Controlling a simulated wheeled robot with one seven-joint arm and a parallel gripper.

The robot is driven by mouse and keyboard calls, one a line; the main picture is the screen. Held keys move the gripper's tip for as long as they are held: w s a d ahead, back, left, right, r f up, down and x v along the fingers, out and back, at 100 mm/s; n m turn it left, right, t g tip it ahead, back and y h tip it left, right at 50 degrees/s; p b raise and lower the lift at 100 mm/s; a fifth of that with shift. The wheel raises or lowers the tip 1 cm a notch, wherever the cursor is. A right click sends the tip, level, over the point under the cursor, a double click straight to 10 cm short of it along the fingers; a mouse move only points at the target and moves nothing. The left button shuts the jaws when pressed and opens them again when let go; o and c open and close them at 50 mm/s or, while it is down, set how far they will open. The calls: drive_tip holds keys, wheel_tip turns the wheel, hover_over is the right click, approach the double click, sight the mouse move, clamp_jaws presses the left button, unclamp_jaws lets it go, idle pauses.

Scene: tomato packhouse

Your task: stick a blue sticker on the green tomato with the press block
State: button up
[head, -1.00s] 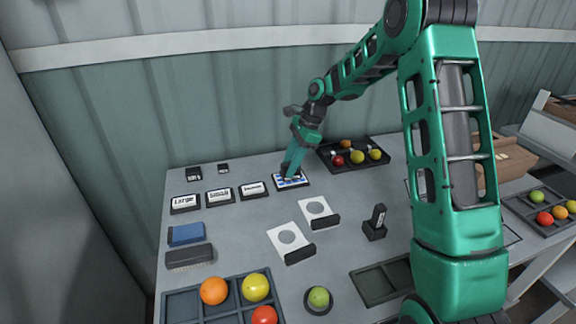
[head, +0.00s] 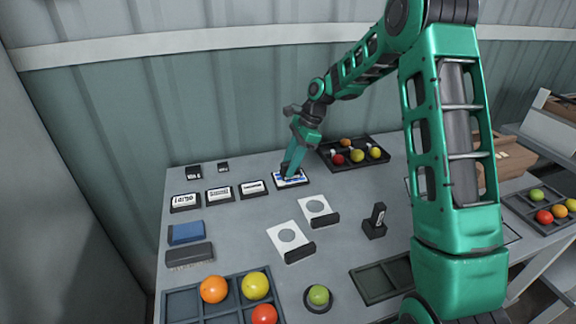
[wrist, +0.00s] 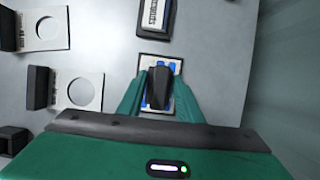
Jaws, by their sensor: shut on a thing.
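My gripper (head: 291,171) is shut on the dark press block, which shows between the fingers in the wrist view (wrist: 158,88). The block is over the sheet of blue stickers (head: 303,180), which also shows in the wrist view (wrist: 176,67); I cannot tell whether it touches the sheet. The green tomato (head: 318,295) sits in a round dark holder (head: 329,307) at the front of the table, well away from my gripper.
Three label pads (head: 219,195) lie left of the sticker sheet. Two white plates with round holes (head: 286,232) lie mid-table. A dark stamp (head: 375,221) stands to their right. A tray of tomatoes (head: 373,163) is behind my gripper, and a sectioned tray (head: 183,304) is front left.

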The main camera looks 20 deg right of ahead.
idle(0.4)
drive_tip(key=shift+r, duration=3.45)
